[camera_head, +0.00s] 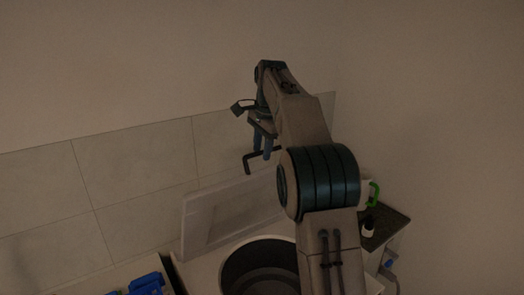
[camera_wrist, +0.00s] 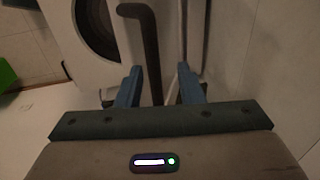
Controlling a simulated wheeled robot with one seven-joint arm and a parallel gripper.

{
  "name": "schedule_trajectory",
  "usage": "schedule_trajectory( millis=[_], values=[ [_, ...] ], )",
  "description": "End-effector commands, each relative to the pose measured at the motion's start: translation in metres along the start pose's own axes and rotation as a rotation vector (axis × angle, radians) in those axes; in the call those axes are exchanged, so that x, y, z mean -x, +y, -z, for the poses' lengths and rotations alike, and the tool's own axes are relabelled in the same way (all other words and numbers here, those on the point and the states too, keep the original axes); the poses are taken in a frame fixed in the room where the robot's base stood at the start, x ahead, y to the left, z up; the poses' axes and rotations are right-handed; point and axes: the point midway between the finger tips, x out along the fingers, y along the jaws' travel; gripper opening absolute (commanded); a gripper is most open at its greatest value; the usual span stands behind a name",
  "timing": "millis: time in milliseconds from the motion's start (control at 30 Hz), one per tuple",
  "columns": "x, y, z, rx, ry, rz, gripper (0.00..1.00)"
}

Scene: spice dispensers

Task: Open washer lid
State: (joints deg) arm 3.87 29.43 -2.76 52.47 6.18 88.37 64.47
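The washer lid (camera_head: 215,222) is a pale panel standing raised and tilted behind the washer's round dark drum opening (camera_head: 262,265) in the head view. The opening is uncovered in front; it also shows in part at the top of the wrist view (camera_wrist: 98,25). My gripper (camera_head: 262,156) is above the lid's upper edge, with its blue fingers apart. In the wrist view the fingers (camera_wrist: 159,70) are spread, with a dark bent bar (camera_wrist: 151,45) showing between them. I cannot tell whether the bar is fixed to the lid or touches a finger.
A tiled wall (camera_head: 130,175) stands behind the lid. Blue objects (camera_head: 146,284) lie at the lower left. A dark counter (camera_head: 393,225) at the right holds a small bottle (camera_head: 368,229) and a thing with a green handle (camera_head: 374,193). A green object (camera_wrist: 5,75) shows at the wrist view's left edge.

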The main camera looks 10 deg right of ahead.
Motion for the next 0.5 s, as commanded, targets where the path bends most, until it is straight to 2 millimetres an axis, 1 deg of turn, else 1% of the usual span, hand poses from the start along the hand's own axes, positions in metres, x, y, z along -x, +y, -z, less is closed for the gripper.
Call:
schedule_trajectory(
  millis=[300, 500],
  values=[
    [0.043, -0.002, -0.001, 0.002, 0.0, 0.0, 0.34],
    [0.057, -0.002, -0.002, 0.002, -0.001, -0.001, 0.34]
  ],
)
